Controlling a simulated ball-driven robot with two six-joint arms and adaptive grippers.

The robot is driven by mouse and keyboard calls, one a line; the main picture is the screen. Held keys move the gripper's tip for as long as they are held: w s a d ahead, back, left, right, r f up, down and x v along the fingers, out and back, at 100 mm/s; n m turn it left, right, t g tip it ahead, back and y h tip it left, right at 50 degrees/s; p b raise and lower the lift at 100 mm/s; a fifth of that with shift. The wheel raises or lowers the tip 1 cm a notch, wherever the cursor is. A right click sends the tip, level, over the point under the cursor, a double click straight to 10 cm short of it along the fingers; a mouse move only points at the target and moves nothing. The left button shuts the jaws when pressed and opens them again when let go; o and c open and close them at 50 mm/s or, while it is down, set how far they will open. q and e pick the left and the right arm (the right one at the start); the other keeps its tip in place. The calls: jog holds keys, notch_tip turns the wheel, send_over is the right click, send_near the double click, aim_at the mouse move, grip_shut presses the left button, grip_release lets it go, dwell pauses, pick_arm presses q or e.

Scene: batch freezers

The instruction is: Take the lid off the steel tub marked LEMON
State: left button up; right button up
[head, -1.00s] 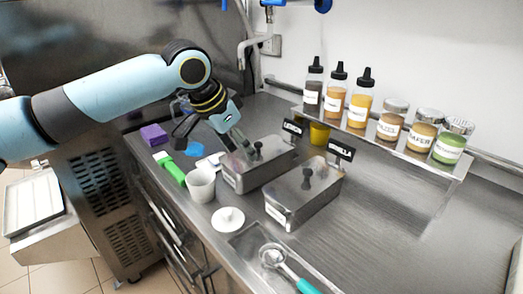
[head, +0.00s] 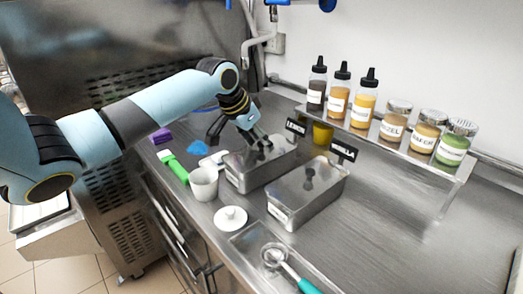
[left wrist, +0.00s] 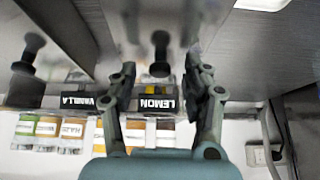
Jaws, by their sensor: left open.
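The steel tub marked LEMON (head: 262,171) is the farther of two lidded tubs on the counter. Its black sign (head: 296,127) stands at its back right corner; in the left wrist view the LEMON sign (left wrist: 158,104) shows upside down. The tub's lid has a dark knob (left wrist: 160,45). My left gripper (head: 262,142) is open, with its fingertips at the knob in the head view. In the left wrist view the knob shows between the two fingers, with a gap on each side. The fingers partly hide the knob in the head view. My right gripper is out of view.
The VANILLA tub (head: 305,193) stands close in front, lidded. A shelf (head: 395,145) with bottles and jars stands behind.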

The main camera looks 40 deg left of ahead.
pick_arm(q)
jog(key=shift+w+f, duration=0.15)
jog(key=shift+f, duration=0.05)
grip_shut()
jog(key=shift+r, duration=0.1)
